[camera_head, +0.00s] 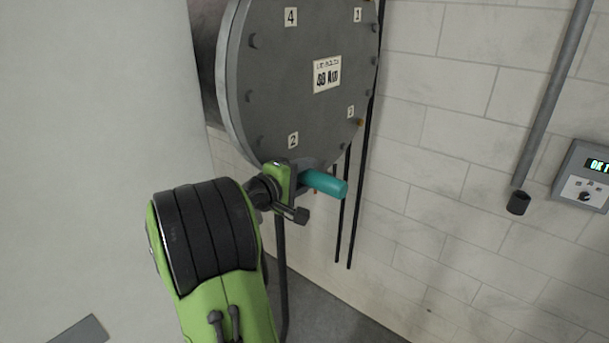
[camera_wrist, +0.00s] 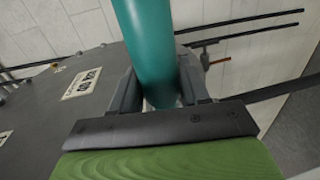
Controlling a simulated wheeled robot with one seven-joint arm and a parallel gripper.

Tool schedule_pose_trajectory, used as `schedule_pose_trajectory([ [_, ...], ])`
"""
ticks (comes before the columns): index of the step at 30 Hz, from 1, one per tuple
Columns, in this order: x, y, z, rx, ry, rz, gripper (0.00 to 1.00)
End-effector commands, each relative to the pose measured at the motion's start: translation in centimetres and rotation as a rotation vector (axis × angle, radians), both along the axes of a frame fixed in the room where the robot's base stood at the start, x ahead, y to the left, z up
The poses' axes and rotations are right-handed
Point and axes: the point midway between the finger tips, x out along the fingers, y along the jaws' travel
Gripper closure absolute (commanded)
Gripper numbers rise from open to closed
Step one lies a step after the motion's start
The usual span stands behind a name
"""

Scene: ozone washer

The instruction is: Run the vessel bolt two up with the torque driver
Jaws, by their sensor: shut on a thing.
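The torque driver (camera_head: 324,184) is a teal cylinder below the lower edge of the round grey vessel cover. My gripper (camera_head: 290,185) is shut on it, and in the wrist view my gripper (camera_wrist: 160,92) has a dark finger on each side of the teal driver (camera_wrist: 147,40). The vessel cover (camera_head: 305,70) has a ring of bolts and number plates.
A pale wall or panel (camera_head: 110,100) fills the left. A grey pipe (camera_head: 545,105) ends in a dark socket at right, beside a box with a lit "OK" display (camera_head: 583,175). Thin dark rods (camera_head: 357,190) hang below the cover.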

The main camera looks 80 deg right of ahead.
Motion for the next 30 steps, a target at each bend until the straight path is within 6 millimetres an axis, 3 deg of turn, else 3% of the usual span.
schedule_pose_trajectory([
  [30,0.59,-0.18,0.12,-0.004,-0.003,0.006,1.0],
])
